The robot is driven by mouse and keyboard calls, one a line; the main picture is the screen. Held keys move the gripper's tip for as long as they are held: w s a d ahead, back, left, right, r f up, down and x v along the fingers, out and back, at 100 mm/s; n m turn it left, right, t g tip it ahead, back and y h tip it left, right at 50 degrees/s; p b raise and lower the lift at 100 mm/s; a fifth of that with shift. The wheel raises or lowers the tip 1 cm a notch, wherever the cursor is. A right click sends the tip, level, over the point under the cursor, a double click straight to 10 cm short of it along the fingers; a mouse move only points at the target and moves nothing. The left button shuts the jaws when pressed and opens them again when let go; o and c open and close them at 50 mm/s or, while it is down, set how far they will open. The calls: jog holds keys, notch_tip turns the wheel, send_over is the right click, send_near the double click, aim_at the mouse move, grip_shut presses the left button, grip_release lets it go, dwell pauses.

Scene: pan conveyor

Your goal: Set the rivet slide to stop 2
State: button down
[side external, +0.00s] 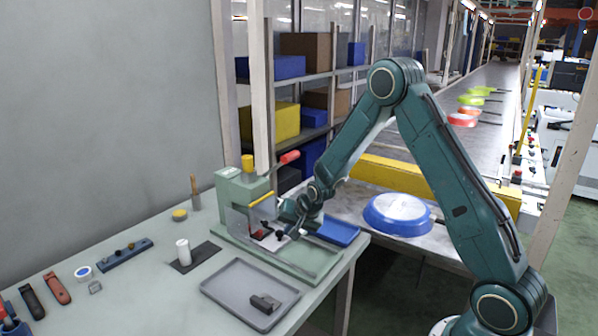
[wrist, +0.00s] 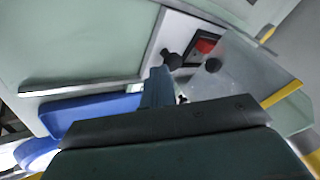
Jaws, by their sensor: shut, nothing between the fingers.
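The green rivet press (side external: 243,190) stands at the back of the bench, with a red-tipped lever (side external: 290,156) and a yellow bar. A pale slide plate (wrist: 185,35) with black knobs lies at its base; a small red part (side external: 258,234) is beside them. The red part also shows in the wrist view (wrist: 205,46). My gripper (side external: 288,228) is low over the slide, shut and empty. In the wrist view its fingers (wrist: 158,85) end close by one black knob (wrist: 170,58); I cannot tell if they touch it. A second black knob (wrist: 212,65) is to the right. Stop marks are not readable.
A clear guard panel (wrist: 245,80) stands close right of the fingers in the wrist view. A blue tray (side external: 337,232) and a blue pan (side external: 397,214) are right of the press. A grey tray (side external: 225,285) holds a dark block in front.

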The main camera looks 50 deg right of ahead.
aim_at(281, 231)
jog(key=shift+w, duration=1.65)
jog(key=shift+s+d+r, duration=0.1)
jog(key=shift+s+d, duration=0.15)
jog(key=shift+s, duration=0.1)
jog(key=s, duration=0.1)
jog(key=s+d, duration=0.1)
jog(key=s, duration=0.1)
jog(key=shift+d+r, duration=0.15)
jog(key=shift+r, duration=0.1)
jog(key=v, duration=1)
jog(key=shift+s, duration=0.2)
